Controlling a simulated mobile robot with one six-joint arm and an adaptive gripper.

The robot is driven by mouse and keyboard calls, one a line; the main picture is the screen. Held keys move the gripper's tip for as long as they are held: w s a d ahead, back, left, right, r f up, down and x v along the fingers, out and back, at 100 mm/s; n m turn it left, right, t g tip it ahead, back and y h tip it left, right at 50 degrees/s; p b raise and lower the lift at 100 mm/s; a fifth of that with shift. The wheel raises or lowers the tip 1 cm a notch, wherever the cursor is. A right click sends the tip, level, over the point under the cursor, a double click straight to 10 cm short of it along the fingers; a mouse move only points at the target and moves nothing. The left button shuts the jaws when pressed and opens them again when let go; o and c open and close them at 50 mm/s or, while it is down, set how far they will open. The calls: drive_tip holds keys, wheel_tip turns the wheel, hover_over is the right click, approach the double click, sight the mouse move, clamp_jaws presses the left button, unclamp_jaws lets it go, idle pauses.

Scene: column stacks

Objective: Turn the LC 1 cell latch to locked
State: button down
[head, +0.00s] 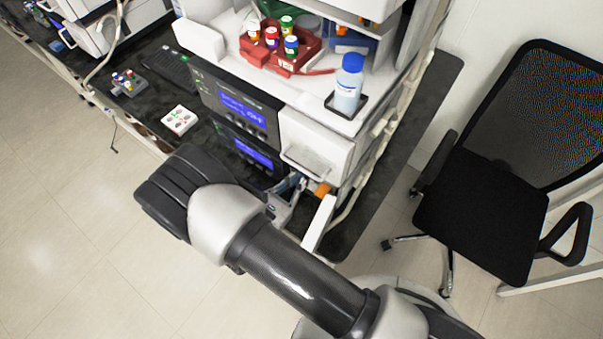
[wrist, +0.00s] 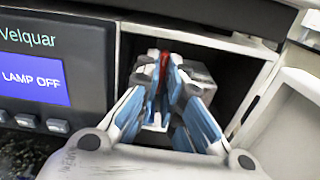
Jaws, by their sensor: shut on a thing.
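My gripper (wrist: 164,76) reaches into the dark open compartment (wrist: 228,56) of a white instrument. Its two blue-padded fingers come together on the latch (wrist: 164,58), which shows as a thin red strip between the fingertips. A grey block (wrist: 200,76), apparently the cell, sits behind and to the right of the fingers. The fingers cover most of the latch, so I cannot read its setting. In the head view my gripper is mostly hidden behind my own arm at the lower instrument.
An open white door (head: 320,222) stands right of the compartment; the panel left (wrist: 35,78) reads LAMP OFF. Above are a red tray (head: 258,52) of capped vials and a blue-capped bottle (head: 348,84). A black chair (head: 485,215) stands right. Floor at left is clear.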

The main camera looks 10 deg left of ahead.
drive_tip(key=shift+n, duration=0.5)
drive_tip(key=c, duration=1.7)
unclamp_jaws()
drive_tip(key=v, duration=1.2)
